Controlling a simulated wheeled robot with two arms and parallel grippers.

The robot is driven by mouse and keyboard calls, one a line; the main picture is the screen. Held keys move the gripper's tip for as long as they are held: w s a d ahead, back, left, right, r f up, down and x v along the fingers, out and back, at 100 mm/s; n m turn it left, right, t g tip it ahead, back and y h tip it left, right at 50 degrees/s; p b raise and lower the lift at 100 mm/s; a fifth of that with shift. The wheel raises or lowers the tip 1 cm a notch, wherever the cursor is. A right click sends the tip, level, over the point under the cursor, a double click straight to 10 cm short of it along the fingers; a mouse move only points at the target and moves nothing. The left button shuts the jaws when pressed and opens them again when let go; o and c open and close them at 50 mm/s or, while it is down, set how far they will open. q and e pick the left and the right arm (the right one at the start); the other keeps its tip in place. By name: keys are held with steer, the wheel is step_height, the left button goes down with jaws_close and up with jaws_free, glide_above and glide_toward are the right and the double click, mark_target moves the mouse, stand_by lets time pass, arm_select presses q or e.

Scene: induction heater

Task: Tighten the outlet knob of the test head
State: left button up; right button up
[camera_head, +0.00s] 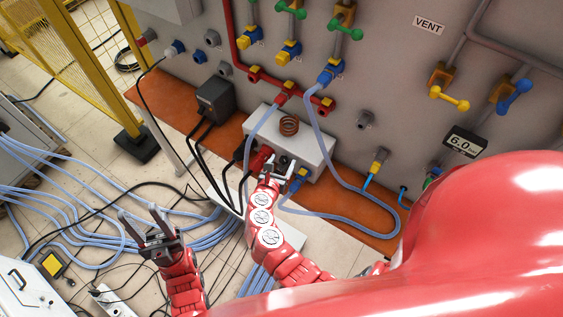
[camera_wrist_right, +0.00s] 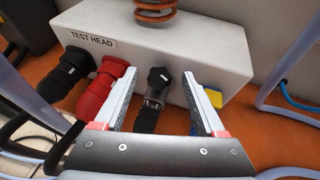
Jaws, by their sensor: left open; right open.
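The test head (camera_head: 297,140) is a white box with a copper coil on top. The right wrist view shows it close up, with its TEST HEAD label (camera_wrist_right: 91,39). A black knob (camera_wrist_right: 158,78) with a white mark sits on its front face, above a dark fitting (camera_wrist_right: 148,115). My right gripper (camera_head: 276,173) is open at the front of the test head. In the wrist view its two fingers stand on either side of the knob, with gaps visible on both sides. My left gripper (camera_head: 145,228) is open and empty, away from the test head, above the hoses.
A red connector (camera_wrist_right: 103,88) and a black connector (camera_wrist_right: 70,70) plug in left of the knob. A blue and yellow connector (camera_wrist_right: 213,97) is partly behind the right finger. Blue hoses (camera_head: 340,183) and black cables run around the test head. A yellow fence (camera_head: 85,60) stands left.

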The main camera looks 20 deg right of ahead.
jaws_close()
stand_by(0.3)
